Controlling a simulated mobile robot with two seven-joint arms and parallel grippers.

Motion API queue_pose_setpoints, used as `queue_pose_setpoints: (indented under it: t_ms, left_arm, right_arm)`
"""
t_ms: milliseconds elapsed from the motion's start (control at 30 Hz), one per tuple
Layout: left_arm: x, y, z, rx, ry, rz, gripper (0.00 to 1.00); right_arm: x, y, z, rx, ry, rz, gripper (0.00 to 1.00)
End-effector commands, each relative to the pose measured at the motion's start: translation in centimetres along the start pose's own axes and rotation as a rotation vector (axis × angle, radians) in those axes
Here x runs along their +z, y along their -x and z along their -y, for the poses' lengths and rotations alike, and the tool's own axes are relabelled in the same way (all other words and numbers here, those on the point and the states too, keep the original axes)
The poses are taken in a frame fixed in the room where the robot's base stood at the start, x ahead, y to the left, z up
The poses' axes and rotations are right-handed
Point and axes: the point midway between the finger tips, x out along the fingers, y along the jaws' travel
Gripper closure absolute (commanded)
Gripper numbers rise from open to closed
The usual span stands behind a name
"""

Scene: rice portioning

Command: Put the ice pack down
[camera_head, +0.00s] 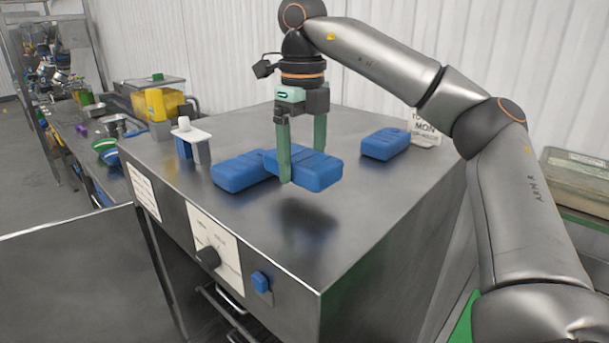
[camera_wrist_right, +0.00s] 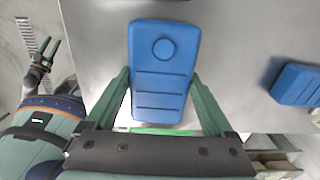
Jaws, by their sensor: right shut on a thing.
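My right gripper (camera_head: 303,166) is shut on a blue ice pack (camera_head: 320,171), with its green fingers on either side. The pack hangs a little above the steel top (camera_head: 370,200), with a dark shadow below it. In the right wrist view the held ice pack (camera_wrist_right: 163,108) lies between the fingers (camera_wrist_right: 165,98). A second blue pack (camera_head: 236,174) lies on the top to the left, partly hidden behind the held one. A third blue pack (camera_head: 385,143) lies to the right. My left gripper (camera_wrist_right: 48,50) shows small in the right wrist view, its fingers apart and empty.
A small white-topped holder (camera_head: 190,140) stands at the left edge of the steel top. A sign (camera_head: 425,130) stands at the back right. Yellow containers (camera_head: 158,104) are beyond the left edge.

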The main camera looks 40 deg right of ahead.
Motion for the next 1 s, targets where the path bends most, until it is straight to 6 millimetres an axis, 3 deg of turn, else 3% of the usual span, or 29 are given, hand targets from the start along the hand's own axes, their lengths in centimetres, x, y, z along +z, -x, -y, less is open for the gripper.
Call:
queue_pose_setpoints:
  t_ms: [333,833,867,1000]
  left_arm:
    - [-0.1,0.0,0.0,0.000,0.000,0.000,0.50]
    - [0.1,-0.2,0.0,0.000,-0.001,-0.001,0.50]
    - [0.1,-0.1,0.0,0.000,-0.001,-0.001,0.50]
    - [0.1,-0.1,0.0,0.000,-0.001,-0.001,0.50]
  right_arm:
    - [0.1,-3.2,0.4,0.002,0.000,-0.002,0.91]
    - [0.1,-4.0,0.4,0.001,-0.001,0.001,0.91]
    - [0.1,-3.9,0.4,0.001,-0.001,0.000,0.10]
    - [0.1,-3.9,0.5,0.001,-0.001,0.000,0.00]
